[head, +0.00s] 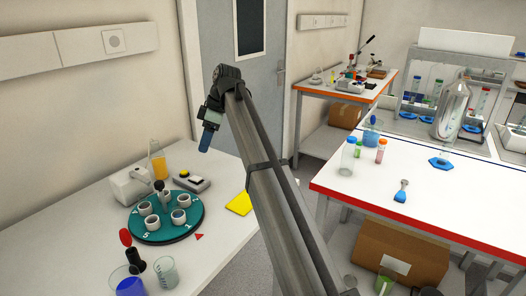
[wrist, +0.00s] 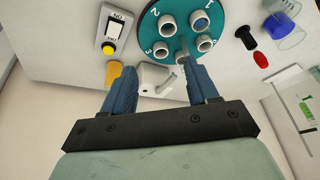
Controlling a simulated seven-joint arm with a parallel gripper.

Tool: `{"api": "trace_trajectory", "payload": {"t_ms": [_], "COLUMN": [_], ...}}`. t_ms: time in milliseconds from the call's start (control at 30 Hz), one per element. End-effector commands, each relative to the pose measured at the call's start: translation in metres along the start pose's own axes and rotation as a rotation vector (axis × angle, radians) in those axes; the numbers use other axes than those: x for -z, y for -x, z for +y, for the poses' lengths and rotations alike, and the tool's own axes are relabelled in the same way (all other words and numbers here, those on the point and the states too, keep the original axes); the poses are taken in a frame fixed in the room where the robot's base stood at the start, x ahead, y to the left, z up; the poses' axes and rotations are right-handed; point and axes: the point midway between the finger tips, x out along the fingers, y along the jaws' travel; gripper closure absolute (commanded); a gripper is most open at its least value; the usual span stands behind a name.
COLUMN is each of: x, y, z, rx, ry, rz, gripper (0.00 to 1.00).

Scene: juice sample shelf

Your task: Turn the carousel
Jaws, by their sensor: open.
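The carousel is a teal disc (head: 194,211) on the left table, with several white cups and printed numbers around its rim. One cup (head: 179,216) looks blue inside. A dark-knobbed post (head: 159,186) stands at the carousel's back side. My gripper (head: 205,146) hangs above the table, beyond and to the right of the carousel, apart from it.
A white device (head: 130,186) adjoins the carousel's back left. An orange bottle (head: 157,163) and a switch box (head: 192,181) stand behind.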

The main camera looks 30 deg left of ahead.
Motion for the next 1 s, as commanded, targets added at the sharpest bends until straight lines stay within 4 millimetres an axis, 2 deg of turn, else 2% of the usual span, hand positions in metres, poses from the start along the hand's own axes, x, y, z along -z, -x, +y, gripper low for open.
{"api": "trace_trajectory", "payload": {"t_ms": [500, 1000], "x": [-0.079, -0.156], "y": [0.007, 0.005], "z": [0.029, 0.046], "rx": [-0.043, -0.075], "ry": [-0.193, -0.372], "rz": [0.004, 0.005], "gripper": [0.41, 0.41]}}
